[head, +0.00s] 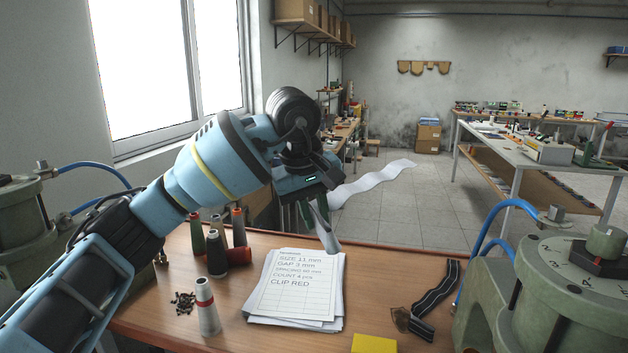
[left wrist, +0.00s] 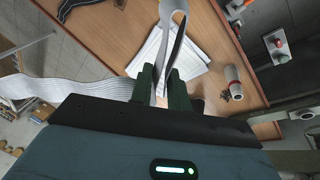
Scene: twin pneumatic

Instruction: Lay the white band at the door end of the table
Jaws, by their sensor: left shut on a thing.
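My left gripper (head: 312,212) is shut on the white band and holds it above the far edge of the wooden table. A short piece of the white band (head: 327,238) hangs below the fingers over the paper stack. A long wavy stretch of it runs out behind the gripper, beyond the table edge, against the grey floor. In the left wrist view the green fingers (left wrist: 162,88) pinch the white band (left wrist: 65,90), which forms a loop ahead of them and trails off left. Its far end is unclear. My right gripper is not in view.
The wooden table (head: 385,265) bears a paper stack (head: 298,285), thread cones (head: 216,250), small dark bits (head: 183,302), a black striped band (head: 435,298) and a yellow block (head: 374,343). A green machine (head: 560,290) stands at the right. Some bare tabletop lies right of the papers.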

